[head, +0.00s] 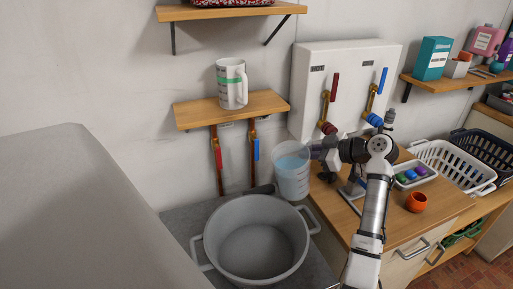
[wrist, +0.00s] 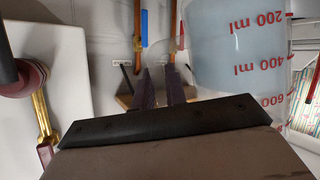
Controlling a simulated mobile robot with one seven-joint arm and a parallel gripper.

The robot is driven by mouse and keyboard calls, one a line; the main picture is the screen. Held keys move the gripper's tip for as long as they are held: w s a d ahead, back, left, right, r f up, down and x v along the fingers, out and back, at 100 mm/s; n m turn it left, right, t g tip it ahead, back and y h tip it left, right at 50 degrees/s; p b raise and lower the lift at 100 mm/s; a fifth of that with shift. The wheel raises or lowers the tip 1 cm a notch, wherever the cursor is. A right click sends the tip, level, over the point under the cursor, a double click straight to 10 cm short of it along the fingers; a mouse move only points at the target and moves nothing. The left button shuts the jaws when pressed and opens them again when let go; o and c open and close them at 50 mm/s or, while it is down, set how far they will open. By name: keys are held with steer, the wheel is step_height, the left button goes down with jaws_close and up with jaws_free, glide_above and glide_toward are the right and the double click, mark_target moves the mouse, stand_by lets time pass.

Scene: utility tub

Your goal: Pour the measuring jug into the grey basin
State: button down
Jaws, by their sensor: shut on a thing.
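The measuring jug (head: 292,176) is clear, with bluish liquid inside, and looks nearly upright at the back right of the grey basin. Its red millilitre marks show large and upside down in the wrist view (wrist: 235,55). My gripper (head: 314,152) comes in from the right and is shut on the jug near its upper part. The exact grip is hard to see in the head view. The grey basin (head: 218,243) is round with two side handles, and its inside looks empty. It stands low in front of the jug.
Valve pipes and a white wall box (head: 308,75) are behind. An orange cup (head: 416,202) and a tray (head: 426,171) sit on the counter at right.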

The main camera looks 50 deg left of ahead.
mark_target(302, 149)
steer(key=shift+s+r+n+t, duration=0.75)
steer(key=shift+s+r, duration=0.25)
steer(key=shift+r, duration=0.2)
steer(key=shift+s+d+r+n+t+b, duration=0.15)
steer(key=shift+s+n+t+b, duration=0.4)
steer(key=shift+s, duration=0.3)
steer(key=shift+s+r+n+t+b, duration=0.3)
steer(key=shift+s+r+n+b, duration=0.2)
steer(key=shift+b, duration=0.2)
steer(key=shift+s, duration=0.15)
steer(key=shift+s+d+f+n+t+y+b, duration=0.15)
steer(key=shift+s+f+n+t+y+b, duration=0.45)
steer(key=shift+b, duration=0.8)
steer(key=shift+s+r+n+t+b, duration=0.3)
steer(key=shift+s+r+n+b, duration=0.25)
steer(key=shift+n+b, duration=0.25)
stand_by(1.0)
steer(key=shift+s+d+f+n+t+b, duration=0.1)
steer(key=shift+s+f+n+t+b, duration=0.45)
steer(key=shift+b, duration=0.75)
stand_by(0.6)
